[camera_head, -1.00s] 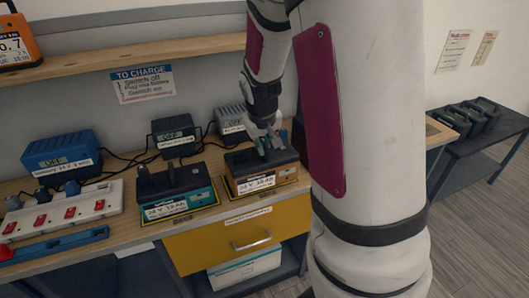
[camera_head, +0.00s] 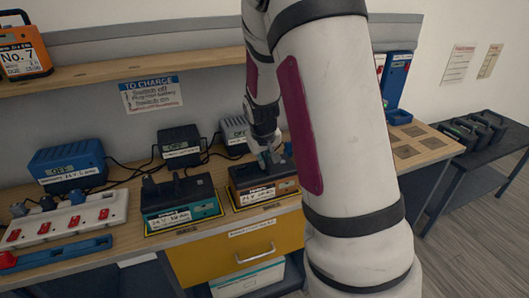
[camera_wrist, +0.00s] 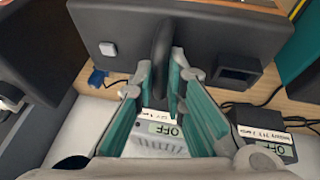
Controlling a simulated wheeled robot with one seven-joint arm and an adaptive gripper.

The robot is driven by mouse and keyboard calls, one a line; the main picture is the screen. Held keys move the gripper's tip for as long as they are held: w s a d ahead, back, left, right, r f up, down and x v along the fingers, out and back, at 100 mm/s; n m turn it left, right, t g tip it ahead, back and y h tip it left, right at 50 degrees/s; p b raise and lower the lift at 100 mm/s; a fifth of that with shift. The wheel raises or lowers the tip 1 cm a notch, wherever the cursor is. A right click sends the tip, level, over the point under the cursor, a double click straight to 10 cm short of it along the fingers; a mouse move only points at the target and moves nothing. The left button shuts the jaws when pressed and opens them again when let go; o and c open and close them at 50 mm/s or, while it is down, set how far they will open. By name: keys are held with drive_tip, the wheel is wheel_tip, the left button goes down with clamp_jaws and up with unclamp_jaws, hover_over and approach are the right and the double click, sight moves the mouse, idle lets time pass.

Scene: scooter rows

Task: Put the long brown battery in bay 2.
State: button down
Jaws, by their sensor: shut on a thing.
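The long brown battery (camera_head: 284,188) has a dark top and a white label on its front. It stands at the yellow-edged place on the bench, right of a teal battery (camera_head: 178,214). My gripper (camera_head: 268,160) is above it, shut on its black handle. In the wrist view my gripper (camera_wrist: 164,82) has its teal-padded fingers on both sides of the handle, and the dark battery top (camera_wrist: 215,35) fills the upper part. I cannot tell whether the battery is lifted clear of the bench. No bay number is readable.
Chargers reading OFF (camera_head: 68,165) stand behind the batteries with loose cables. A power strip (camera_head: 65,222) with red switches lies at left. My arm hides part of the bench. At right, the bench end has several brown squares (camera_head: 408,151). Dark holders stand on a side table (camera_head: 465,160).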

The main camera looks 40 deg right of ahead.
drive_tip(key=shift+w, duration=0.1)
drive_tip(key=c, duration=1.6)
unclamp_jaws()
drive_tip(key=shift+c, duration=0.2)
drive_tip(key=p+v, duration=0.1)
drive_tip(key=v, duration=1.1)
drive_tip(key=s+a+r+n+y, duration=0.1)
drive_tip(key=s+a+r, duration=0.3)
drive_tip(key=s+a, duration=0.5)
drive_tip(key=s+a+r+n+y, duration=0.1)
drive_tip(key=s+a+r, duration=0.3)
drive_tip(key=s+a, duration=0.5)
drive_tip(key=s+y, duration=0.1)
drive_tip(key=s, duration=0.6)
drive_tip(key=shift+s+a+n, duration=0.2)
drive_tip(key=shift+n, duration=0.1)
